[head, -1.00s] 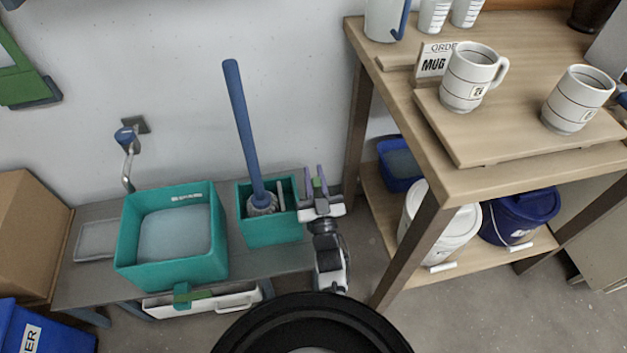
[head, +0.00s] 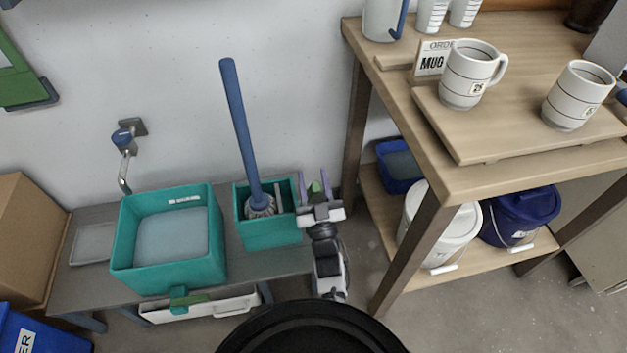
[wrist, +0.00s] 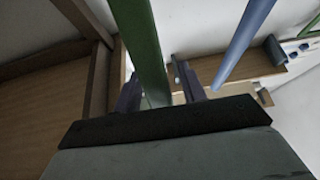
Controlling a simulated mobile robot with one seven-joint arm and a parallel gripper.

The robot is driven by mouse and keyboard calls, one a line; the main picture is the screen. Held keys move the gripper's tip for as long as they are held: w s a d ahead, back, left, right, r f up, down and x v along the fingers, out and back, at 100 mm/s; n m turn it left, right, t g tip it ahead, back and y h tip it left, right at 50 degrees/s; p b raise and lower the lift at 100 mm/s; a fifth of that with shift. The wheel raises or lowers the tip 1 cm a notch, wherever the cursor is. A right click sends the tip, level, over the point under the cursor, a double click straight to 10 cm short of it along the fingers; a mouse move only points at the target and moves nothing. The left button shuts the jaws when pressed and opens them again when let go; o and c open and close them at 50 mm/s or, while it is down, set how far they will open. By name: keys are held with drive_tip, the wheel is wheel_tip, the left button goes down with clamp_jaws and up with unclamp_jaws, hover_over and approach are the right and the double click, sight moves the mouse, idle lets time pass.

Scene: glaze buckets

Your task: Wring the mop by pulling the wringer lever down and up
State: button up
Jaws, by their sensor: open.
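The mop has a blue handle (head: 240,125) and a grey-white head (head: 261,205). It leans in the smaller teal bucket (head: 270,232), its head inside. My gripper (head: 313,180) is just right of this bucket, purple fingers spread open. A green bar, the wringer lever (head: 315,189), shows between the fingers. In the wrist view the lever (wrist: 143,45) runs between the two fingers, with visible gaps, so it is not clamped. A blue pole, which looks like the mop handle (wrist: 243,45), passes to the right there. The lever's lower joint is hidden.
A larger teal basin (head: 168,275) stands left on the grey bench (head: 75,290), below a wall tap (head: 124,140). A wooden shelf (head: 440,130) with mugs stands close to the right of my arm. Lidded buckets (head: 440,235) sit on its lower board.

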wheel_tip(320, 180, up, 20)
drive_tip(key=p, duration=0.4)
